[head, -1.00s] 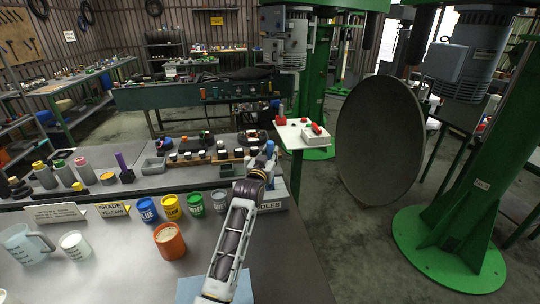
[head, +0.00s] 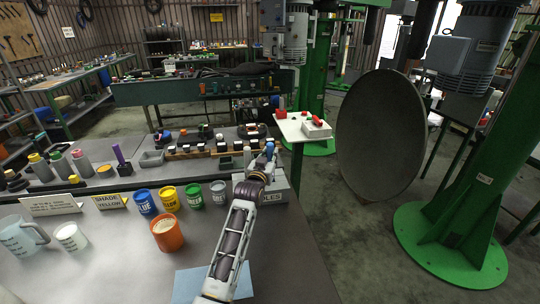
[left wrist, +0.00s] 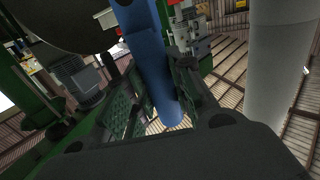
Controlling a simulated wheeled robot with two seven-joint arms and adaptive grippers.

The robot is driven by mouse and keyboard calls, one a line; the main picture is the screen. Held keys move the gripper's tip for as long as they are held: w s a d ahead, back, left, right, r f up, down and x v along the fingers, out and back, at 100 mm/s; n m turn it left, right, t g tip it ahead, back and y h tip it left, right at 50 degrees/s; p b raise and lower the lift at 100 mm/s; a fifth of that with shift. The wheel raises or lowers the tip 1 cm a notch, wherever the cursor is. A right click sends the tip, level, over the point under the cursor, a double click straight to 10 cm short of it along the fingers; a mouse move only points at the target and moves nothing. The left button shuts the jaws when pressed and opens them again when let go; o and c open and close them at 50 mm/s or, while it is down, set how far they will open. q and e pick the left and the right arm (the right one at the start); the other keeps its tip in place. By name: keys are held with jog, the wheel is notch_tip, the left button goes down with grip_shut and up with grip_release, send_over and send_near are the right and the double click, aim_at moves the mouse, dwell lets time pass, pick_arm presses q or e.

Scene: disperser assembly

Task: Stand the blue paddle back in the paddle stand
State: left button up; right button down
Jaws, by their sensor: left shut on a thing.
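The blue paddle (head: 270,148) stands roughly upright above the grey paddle stand (head: 281,190), whose front label is partly hidden by my arm. My left gripper (head: 264,158) is shut on the paddle; in the left wrist view the blue paddle (left wrist: 152,65) runs between the two dark fingers (left wrist: 155,95). My wrist covers the paddle's lower part in the head view, so I cannot tell whether it touches the stand. My right gripper is not in view.
Blue, yellow, green and grey cans (head: 170,199) stand left of my arm, with an orange cup (head: 167,234) before them. A wooden rack of jars (head: 205,149) lies behind. A blue sheet (head: 188,284) lies at the front. The table's right side is bare.

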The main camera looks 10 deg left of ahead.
pick_arm(q)
jog(key=shift+f, duration=0.2)
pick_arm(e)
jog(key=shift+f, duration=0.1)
pick_arm(q)
jog(key=o, duration=1)
jog(key=shift+c, duration=0.2)
jog(key=shift+o, duration=0.2)
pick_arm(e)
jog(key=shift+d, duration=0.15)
pick_arm(q)
jog(key=shift+s, duration=0.8)
jog(key=s, duration=1)
jog(key=shift+s+a, duration=0.2)
jog(key=shift+a, duration=0.25)
